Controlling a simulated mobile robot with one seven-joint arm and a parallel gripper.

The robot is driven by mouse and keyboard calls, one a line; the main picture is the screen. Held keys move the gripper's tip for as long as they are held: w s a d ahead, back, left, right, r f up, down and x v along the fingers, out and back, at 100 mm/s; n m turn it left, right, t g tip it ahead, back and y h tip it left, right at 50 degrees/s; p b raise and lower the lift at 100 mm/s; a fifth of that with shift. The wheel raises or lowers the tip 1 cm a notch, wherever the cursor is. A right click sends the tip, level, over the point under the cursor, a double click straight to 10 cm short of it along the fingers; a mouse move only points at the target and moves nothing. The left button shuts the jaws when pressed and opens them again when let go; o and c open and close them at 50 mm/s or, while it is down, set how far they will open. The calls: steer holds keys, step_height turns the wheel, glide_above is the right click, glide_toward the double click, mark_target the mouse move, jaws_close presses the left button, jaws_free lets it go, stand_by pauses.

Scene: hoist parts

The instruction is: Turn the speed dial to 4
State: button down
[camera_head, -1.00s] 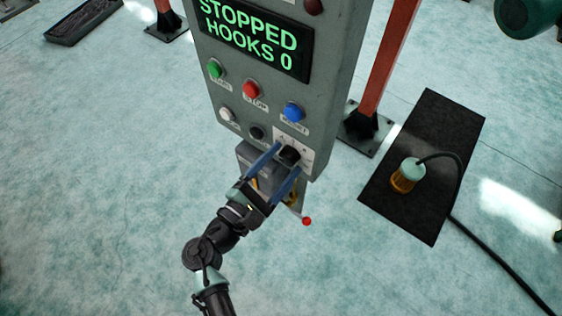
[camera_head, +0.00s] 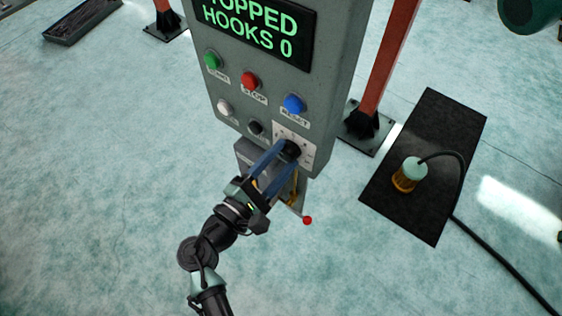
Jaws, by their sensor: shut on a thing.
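The speed dial is a black knob (camera_head: 291,149) on a pale square plate (camera_head: 307,152) at the lower right of the grey control panel (camera_head: 330,100). My gripper (camera_head: 286,150) has its two blue fingers closed around the knob from below left. The fingers hide part of the plate, and its markings are too small to read. The display (camera_head: 254,28) shows green text, "HOOKS 0" under a cut-off word ending in "TOPPED".
Above the dial are a green button (camera_head: 212,60), a red button (camera_head: 249,80) and a blue button (camera_head: 294,103). A white button (camera_head: 224,107) and a black one (camera_head: 256,127) sit left. A red-tipped lever (camera_head: 307,220) is below. An orange post (camera_head: 388,60) stands right.

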steer(key=m+b, duration=0.1)
steer(key=b, duration=0.1)
steer(key=m+b, duration=0.1)
steer(key=m, duration=0.1)
steer(key=shift+f+m+b, duration=0.25)
steer(key=shift+m+b, duration=0.05)
steer(key=shift+b, duration=0.05)
steer(key=shift+r+m+b, duration=0.15)
steer(key=shift+m+b, duration=0.55)
steer(key=shift+m, duration=0.1)
steer(key=shift+c, duration=1.6)
jaws_free()
steer(key=shift+r, duration=0.1)
steer(key=b+v, duration=0.3)
steer(key=v, duration=1)
